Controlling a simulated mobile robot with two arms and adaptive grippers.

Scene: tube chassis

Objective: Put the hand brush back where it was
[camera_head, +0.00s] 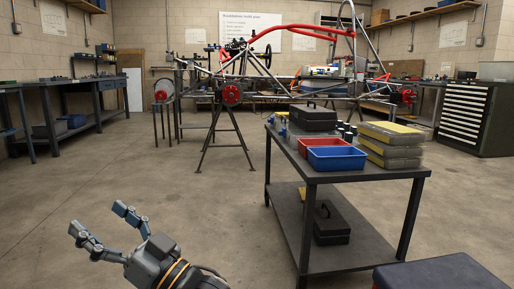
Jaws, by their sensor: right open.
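I cannot make out a hand brush in this view. My right gripper (98,218) is at the bottom left, its two fingers spread and pointing up and left. It is open and nothing shows between the fingers; bare concrete floor lies behind it. My left gripper does not show. A dark cart (345,176) stands to the right of my gripper, well apart from it.
The cart holds a blue bin (337,159), a red bin (311,145), a black toolbox (313,118) and stacked yellow-lidded cases (391,147). A dark padded top (435,273) is at the lower right. The tube chassis (285,38) stands behind. The left floor is clear.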

